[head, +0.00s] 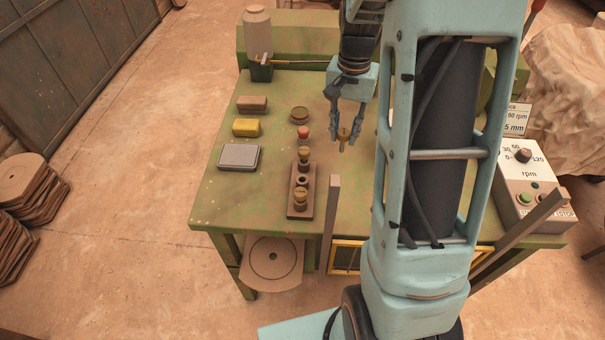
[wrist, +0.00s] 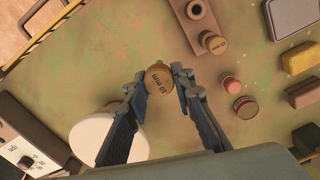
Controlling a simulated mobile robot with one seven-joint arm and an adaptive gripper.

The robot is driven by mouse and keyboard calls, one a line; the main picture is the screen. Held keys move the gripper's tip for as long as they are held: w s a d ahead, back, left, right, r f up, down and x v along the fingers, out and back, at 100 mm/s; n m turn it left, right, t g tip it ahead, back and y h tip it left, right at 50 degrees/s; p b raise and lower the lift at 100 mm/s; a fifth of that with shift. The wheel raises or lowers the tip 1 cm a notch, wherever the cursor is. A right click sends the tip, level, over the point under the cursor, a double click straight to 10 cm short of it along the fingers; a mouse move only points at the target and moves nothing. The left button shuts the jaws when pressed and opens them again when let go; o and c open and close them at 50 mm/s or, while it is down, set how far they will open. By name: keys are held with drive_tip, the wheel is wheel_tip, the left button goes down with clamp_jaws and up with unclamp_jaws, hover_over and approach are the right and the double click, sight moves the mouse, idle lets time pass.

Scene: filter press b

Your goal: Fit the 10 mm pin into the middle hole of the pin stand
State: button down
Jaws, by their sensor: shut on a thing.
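My gripper (head: 345,122) is shut on the 10 mm pin (head: 344,134), whose round brass head is marked "10 mm" in the wrist view (wrist: 160,78). In the head view its shank points down, above the green table and to the right of the pin stand. The dark pin stand (head: 290,210) stands on the table's near left part. Brass-headed pins sit in its far (head: 304,154) and near (head: 300,196) places. The middle hole (head: 301,181) between them is open. The stand also shows at the top of the wrist view (wrist: 189,22), apart from my gripper.
A red-capped piece (head: 303,132) and a round tin (head: 299,115) stand beyond the pin stand. A brown block (head: 252,103), a yellow block (head: 246,128) and a grey box (head: 239,157) lie left. An upright post (head: 330,215) rises at the table's near edge. A control box (head: 530,185) is right.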

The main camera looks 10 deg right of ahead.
drive_tip(key=a+f, duration=0.2)
drive_tip(key=a, duration=0.1)
drive_tip(key=a+f, duration=0.2)
drive_tip(key=a, duration=0.1)
drive_tip(key=a+f+p, duration=0.1)
drive_tip(key=a+f, duration=0.2)
drive_tip(key=shift+a+f, duration=0.1)
drive_tip(key=shift+a, duration=0.05)
drive_tip(key=f, duration=0.3)
drive_tip(key=shift+a+f, duration=0.1)
drive_tip(key=shift+a, duration=0.3)
drive_tip(key=shift+w+f, duration=0.1)
drive_tip(key=shift+f, duration=0.3)
drive_tip(key=shift+f, duration=0.1)
drive_tip(key=shift+f, duration=0.15)
drive_tip(key=c, duration=1.7)
unclamp_jaws()
drive_tip(key=shift+o, duration=0.2)
